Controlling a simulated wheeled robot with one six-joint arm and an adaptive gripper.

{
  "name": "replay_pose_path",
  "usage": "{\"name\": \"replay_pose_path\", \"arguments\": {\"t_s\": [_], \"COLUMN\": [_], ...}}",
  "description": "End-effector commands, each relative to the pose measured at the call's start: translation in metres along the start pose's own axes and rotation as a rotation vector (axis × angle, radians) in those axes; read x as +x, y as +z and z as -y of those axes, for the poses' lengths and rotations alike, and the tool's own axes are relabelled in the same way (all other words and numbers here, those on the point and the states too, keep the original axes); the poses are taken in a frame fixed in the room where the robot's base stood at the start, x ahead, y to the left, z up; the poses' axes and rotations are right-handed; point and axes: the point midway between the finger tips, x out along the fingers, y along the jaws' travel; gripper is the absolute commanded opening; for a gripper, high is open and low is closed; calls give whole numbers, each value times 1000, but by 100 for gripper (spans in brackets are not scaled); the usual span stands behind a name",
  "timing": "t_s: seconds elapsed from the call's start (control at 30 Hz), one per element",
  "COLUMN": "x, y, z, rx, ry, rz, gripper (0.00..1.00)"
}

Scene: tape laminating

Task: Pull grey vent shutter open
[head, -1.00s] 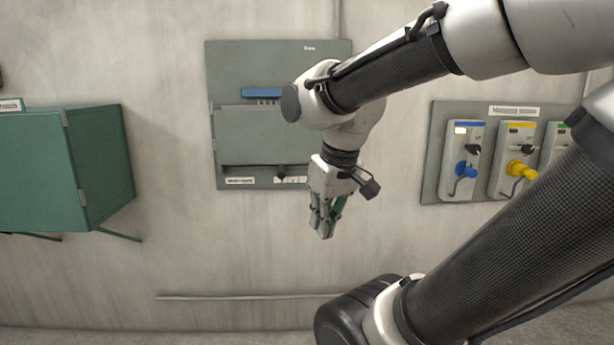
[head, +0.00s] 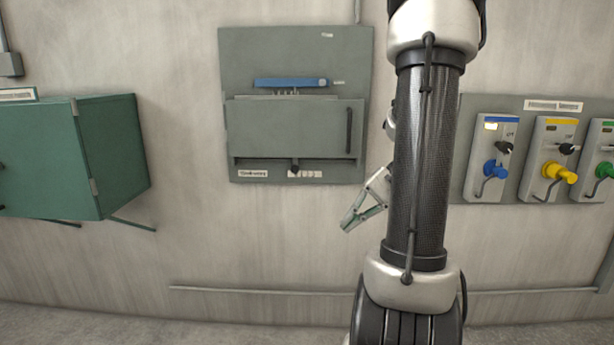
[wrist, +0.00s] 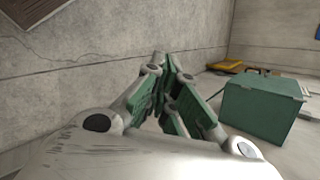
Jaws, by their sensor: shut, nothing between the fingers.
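The grey shutter (head: 290,125) is a flat plate on a grey wall unit (head: 235,60) in the head view. It has a dark upright handle (head: 349,131) near its right edge. A dark slot shows below the plate, with a small black knob (head: 294,169) beneath. A blue bar (head: 290,82) sits above it. My gripper (head: 347,226) is below and right of the unit, clear of the handle, pointing down and left. Its fingers are shut and empty, and they also show in the wrist view (wrist: 165,85). My arm hides part of the gripper in the head view.
A green cabinet (head: 120,150) juts from the wall at left. A panel with blue, yellow and green plugs (head: 540,110) is at right. A thin rail (head: 260,291) runs low along the wall. The wrist view shows a green box (wrist: 260,105) at right.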

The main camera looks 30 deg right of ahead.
Motion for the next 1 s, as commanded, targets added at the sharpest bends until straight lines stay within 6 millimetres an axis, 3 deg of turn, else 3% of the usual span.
{"name": "replay_pose_path", "arguments": {"t_s": [0.03,0.2,0.3,0.43,0.57,1.0], "x": [-5,-40,-66,-81,-75,-15], "y": [-21,-83,-104,-113,-114,-120], "z": [2,31,50,64,75,142], "rx": [30,-66,-191,-285,-298,-295], "ry": [-125,-558,-731,-821,-830,-827], "rz": [0,-84,-165,-221,-226,-221], "gripper": [0,0,0,0,0,0]}}
